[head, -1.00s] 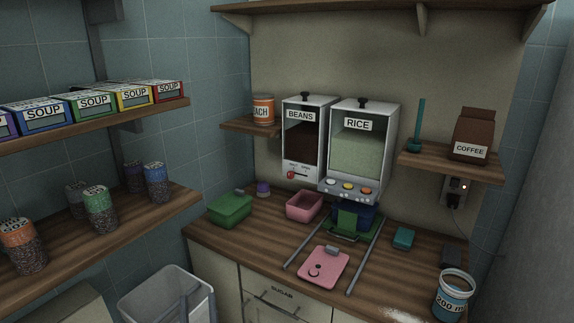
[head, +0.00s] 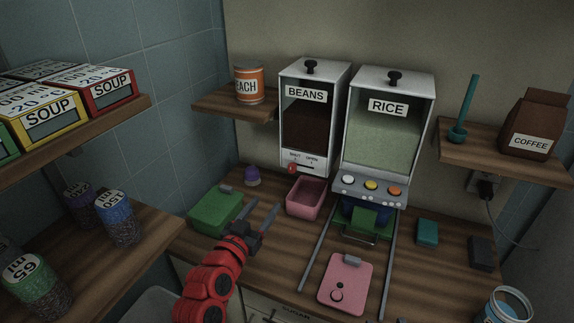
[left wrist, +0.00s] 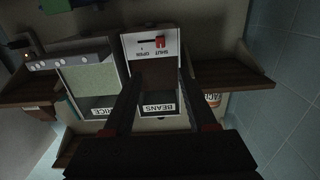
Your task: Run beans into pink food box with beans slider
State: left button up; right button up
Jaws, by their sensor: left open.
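The beans dispenser (head: 315,125) stands at the back of the counter, filled with dark beans behind its window. Its red slider knob (head: 292,169) is at the left end, by the SHUT mark; it also shows in the left wrist view (left wrist: 160,42), where the picture is upside down. The open pink food box (head: 308,198) stands on the counter below the dispenser; I see no beans in it. My left gripper (head: 266,205) is open and empty, in front of and left of the pink box, apart from the slider. My right gripper is not in view.
A rice dispenser (head: 388,135) with coloured buttons stands to the right, over a green tray between two rails. A pink lid (head: 346,283) lies in front. A green box (head: 215,211) and purple item (head: 252,176) are at the left. A peach can (head: 249,85) sits on the shelf above.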

aim_at(291, 168)
pick_arm(q)
jog(key=p+x, duration=0.4)
jog(key=x, duration=1.1)
jog(key=shift+a, duration=0.1)
jog(key=shift+w+d, duration=0.25)
jog(key=shift+w, duration=0.45)
grip_shut()
dwell(0.4)
